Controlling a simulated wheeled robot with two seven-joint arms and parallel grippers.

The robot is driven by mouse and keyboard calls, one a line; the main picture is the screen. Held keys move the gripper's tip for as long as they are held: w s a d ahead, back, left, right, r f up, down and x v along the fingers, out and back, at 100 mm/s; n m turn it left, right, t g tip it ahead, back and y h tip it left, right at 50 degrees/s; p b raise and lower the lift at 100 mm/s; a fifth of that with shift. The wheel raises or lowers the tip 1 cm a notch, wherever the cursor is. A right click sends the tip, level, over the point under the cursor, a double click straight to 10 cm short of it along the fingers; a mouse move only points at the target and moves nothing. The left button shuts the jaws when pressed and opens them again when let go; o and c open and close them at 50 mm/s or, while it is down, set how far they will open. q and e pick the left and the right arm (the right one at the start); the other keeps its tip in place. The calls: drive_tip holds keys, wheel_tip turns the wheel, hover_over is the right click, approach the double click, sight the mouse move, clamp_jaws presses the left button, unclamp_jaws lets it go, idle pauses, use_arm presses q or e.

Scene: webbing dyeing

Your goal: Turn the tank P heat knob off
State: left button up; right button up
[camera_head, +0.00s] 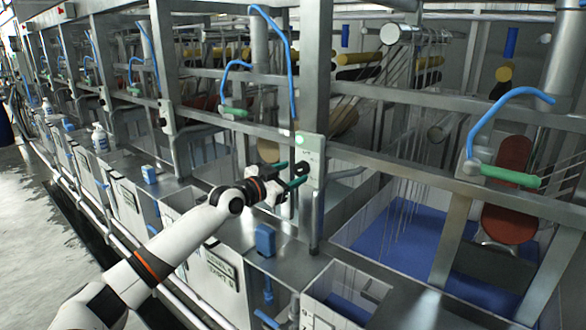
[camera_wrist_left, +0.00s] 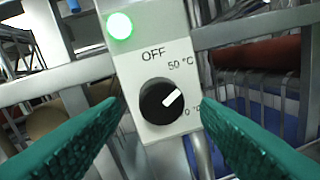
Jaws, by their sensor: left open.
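A grey control box (camera_head: 309,155) is fixed to a metal post at the tanks. In the left wrist view its round black heat knob (camera_wrist_left: 160,102) has a white pointer aimed up and right, toward the 50 °C mark and away from the OFF mark (camera_wrist_left: 153,55) at the top. A lower mark is partly covered by the right finger. The lamp (camera_wrist_left: 119,26) above glows green. My left gripper (camera_head: 294,174) is open, its green fingers in front of the box, one either side of the knob and apart from it. No tank letter P is legible. My right gripper is out of view.
Metal posts and rails surround the box. A blue hose (camera_head: 286,56) hangs above it. A blue block (camera_head: 265,240) stands on the ledge below my left gripper. White bottles (camera_head: 100,138) stand farther left along the ledge. A tank of blue liquid (camera_head: 400,240) lies to the right.

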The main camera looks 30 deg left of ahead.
use_arm(q)
drive_tip(key=shift+w+d, duration=0.15)
drive_tip(key=shift+w, duration=0.5)
drive_tip(key=c, duration=1)
